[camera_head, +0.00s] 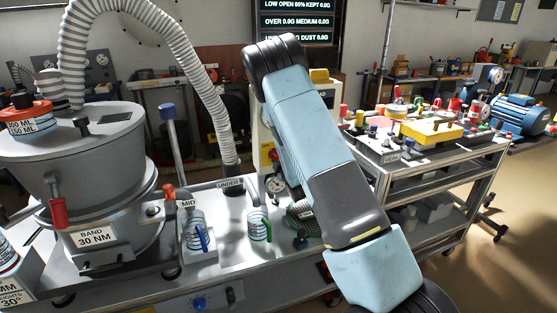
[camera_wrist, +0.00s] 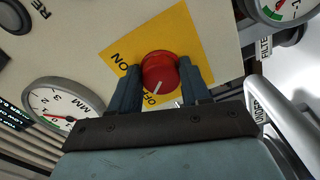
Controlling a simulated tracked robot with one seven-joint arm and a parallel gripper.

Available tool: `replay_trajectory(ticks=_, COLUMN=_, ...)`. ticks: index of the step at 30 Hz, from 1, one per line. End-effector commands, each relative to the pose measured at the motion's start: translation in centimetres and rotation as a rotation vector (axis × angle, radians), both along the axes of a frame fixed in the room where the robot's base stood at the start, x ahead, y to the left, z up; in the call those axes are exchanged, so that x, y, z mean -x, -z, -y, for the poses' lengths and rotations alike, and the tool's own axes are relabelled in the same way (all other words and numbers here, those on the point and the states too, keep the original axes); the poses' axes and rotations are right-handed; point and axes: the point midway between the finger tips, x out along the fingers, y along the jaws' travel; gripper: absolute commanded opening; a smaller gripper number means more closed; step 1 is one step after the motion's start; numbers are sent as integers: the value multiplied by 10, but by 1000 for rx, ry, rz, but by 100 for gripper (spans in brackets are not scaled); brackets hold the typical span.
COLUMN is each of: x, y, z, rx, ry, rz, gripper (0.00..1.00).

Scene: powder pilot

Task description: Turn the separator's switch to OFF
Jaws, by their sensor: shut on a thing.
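The separator's switch is a red round knob (camera_wrist: 158,66) on a yellow plate (camera_wrist: 185,28) in the wrist view. The plate reads ON at its left and OFF at its lower edge, partly covered. The white line on the knob lies on its lower side and points toward the OFF lettering. My gripper (camera_wrist: 160,72) is shut on the knob, one blue-grey finger on each side.
In the wrist view a dial gauge (camera_wrist: 62,112) sits left of the knob, another (camera_wrist: 278,8) at upper right, and a pale curved pipe (camera_wrist: 285,115) at right. In the head view, a grey separator drum (camera_head: 75,150) and jars stand left; a cluttered cart (camera_head: 430,175) stands right.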

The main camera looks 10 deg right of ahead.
Motion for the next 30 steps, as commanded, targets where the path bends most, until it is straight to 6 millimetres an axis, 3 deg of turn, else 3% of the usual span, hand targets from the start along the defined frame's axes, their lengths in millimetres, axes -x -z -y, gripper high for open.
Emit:
replay_trajectory(ticks=20, x=2, y=4, z=-4, rx=61, ry=-7, rz=-1, gripper=16)
replay_trajectory(ticks=21, x=2, y=4, z=-4, rx=60, ry=-7, rz=-1, gripper=50)
replay_trajectory(ticks=28, x=1, y=2, z=-3, rx=60, ry=-5, rz=2, gripper=72)
replay_trajectory(ticks=30, x=1, y=2, z=-2, rx=60, ry=-4, rz=3, gripper=72)
